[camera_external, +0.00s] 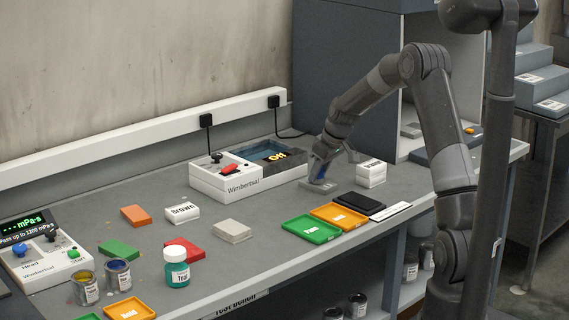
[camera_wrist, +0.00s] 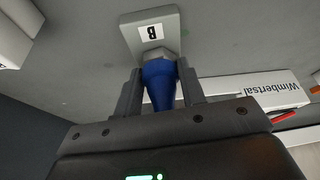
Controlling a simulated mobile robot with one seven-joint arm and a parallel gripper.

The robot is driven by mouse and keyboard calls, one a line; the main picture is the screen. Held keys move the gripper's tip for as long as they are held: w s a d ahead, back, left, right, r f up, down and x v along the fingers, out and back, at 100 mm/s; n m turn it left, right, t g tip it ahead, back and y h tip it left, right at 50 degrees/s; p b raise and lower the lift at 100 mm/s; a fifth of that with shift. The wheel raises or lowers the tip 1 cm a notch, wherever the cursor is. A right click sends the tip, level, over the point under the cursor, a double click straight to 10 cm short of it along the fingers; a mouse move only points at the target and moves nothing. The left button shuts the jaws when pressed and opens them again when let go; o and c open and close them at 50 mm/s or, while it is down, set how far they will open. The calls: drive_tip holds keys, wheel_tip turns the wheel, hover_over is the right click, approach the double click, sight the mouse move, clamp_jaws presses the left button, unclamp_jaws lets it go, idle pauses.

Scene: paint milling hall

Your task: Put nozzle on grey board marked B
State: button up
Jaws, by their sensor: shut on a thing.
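The nozzle (camera_wrist: 160,83) is blue and tapered, with a grey end towards the board. My gripper (camera_wrist: 160,88) is shut on it, one dark finger on each side. The grey board marked B (camera_wrist: 133,34) lies on the bench just past the nozzle's grey end in the wrist view. In the external view my gripper (camera_external: 326,155) is low over the bench, directly above the grey board (camera_external: 318,186), with a bit of blue (camera_external: 320,168) of the nozzle visible. The nozzle's end overlaps the board's edge in the wrist view; I cannot tell whether they touch.
A white labelled block (camera_external: 371,173) stands just right of my gripper. The Wimbertsal bath unit (camera_external: 242,184) is close on the left. Green (camera_external: 310,229) and orange (camera_external: 339,216) trays and a black pad (camera_external: 360,203) lie in front. Free bench lies left of the green tray.

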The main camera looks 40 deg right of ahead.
drive_tip(key=shift+f, duration=0.1)
drive_tip(key=o, duration=1)
